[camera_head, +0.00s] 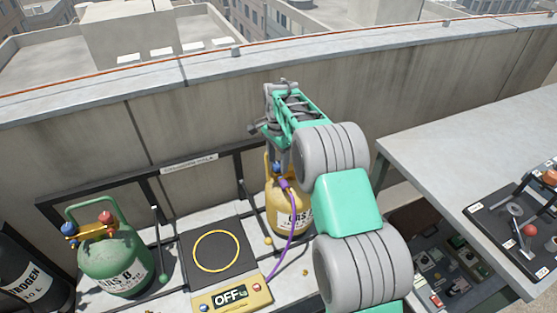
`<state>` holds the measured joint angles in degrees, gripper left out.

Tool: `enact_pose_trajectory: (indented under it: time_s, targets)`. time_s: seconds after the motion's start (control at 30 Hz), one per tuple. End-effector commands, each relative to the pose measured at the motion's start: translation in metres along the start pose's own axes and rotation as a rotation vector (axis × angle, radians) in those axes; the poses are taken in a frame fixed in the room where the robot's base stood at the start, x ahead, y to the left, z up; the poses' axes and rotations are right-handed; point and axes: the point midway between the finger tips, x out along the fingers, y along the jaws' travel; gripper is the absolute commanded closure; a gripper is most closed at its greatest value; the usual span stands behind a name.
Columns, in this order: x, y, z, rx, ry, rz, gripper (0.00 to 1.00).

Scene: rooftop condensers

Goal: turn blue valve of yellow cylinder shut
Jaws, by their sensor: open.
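The yellow cylinder (291,218) stands upright on the bench, right of the scale, partly hidden behind my arm. Its blue valve (276,168) shows as a small knob at the upper left of the cylinder. A purple hose (291,240) runs from a fitting near the valve down toward the scale's display. My gripper (277,150) is open, just above the blue valve, and its fingers are small and partly hidden by the wrist. I cannot tell whether a finger touches the valve.
A green cylinder (114,262) with blue and red knobs stands left. A black scale (214,246) with a yellow ring and a display reading OFF lies between. A dark nitrogen cylinder (25,275) is far left. A parapet wall (205,115) rises behind. A grey counter (470,150) with tools is right.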

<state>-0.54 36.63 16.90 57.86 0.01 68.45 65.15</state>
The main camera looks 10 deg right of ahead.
Motion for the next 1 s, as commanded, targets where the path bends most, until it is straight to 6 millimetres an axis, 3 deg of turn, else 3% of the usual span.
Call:
enact_pose_trajectory:
  time_s: [0.17, 0.53, 1.0]
  targets:
    - [-0.007, 0.0, 0.0, 0.0, 0.0, -0.001, 0.47]
    - [-0.073, -0.001, 0.0, 0.0, 0.0, -0.001, 0.47]
    - [-0.081, 0.001, 0.001, -0.01, 0.002, -0.003, 0.47]
